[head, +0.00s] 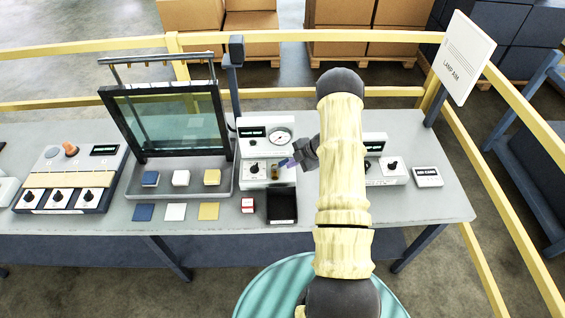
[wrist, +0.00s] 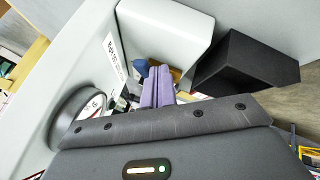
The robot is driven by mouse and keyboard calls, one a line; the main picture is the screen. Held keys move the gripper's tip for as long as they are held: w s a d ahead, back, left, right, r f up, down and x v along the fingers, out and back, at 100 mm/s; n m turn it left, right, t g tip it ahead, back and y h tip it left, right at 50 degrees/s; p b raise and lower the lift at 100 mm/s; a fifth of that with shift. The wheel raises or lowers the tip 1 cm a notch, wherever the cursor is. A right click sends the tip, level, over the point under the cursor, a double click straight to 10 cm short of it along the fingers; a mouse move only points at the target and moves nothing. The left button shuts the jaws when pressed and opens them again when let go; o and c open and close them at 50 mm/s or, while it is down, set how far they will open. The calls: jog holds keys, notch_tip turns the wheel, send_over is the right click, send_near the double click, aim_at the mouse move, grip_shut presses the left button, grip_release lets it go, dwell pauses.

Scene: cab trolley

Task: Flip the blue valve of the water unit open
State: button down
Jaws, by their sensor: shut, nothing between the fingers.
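The water unit (head: 252,135) is a pale box with a small dark display, a round white gauge (head: 280,136) and a black knob (head: 254,168). In the wrist view its gauge (wrist: 80,112) is at the left. The blue valve handle (wrist: 141,66) shows just left of my fingertips, by a brass-coloured part (wrist: 177,74) partly hidden behind them. My gripper (head: 287,162) is at the right front of the unit. Its purple fingers (wrist: 158,84) are shut together and empty. I cannot tell whether they touch the handle. In the head view I cannot make out the handle apart from the fingertips.
A black open box (head: 282,207) stands just in front of the unit; it is close to my fingers in the wrist view (wrist: 245,68). A framed glass screen (head: 172,120) stands to the left. Another panel unit (head: 386,172) is to the right, partly behind my arm.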

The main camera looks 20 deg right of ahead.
jog(key=shift+w+d+f+n+g, duration=0.1)
jog(key=shift+w+n+g, duration=0.2)
jog(key=shift+w+n, duration=0.2)
jog(key=shift+w+b, duration=0.5)
jog(key=shift+w, duration=0.1)
jog(key=shift+d, duration=0.1)
jog(key=shift+s+d, duration=0.2)
jog(key=shift+d, duration=0.1)
jog(key=d+f+b+v, duration=0.1)
jog(key=d+b+v, duration=0.1)
jog(key=v, duration=0.9)
jog(key=shift+s+b, duration=0.35)
jog(key=shift+s, duration=0.05)
jog(key=shift+w+d, duration=0.1)
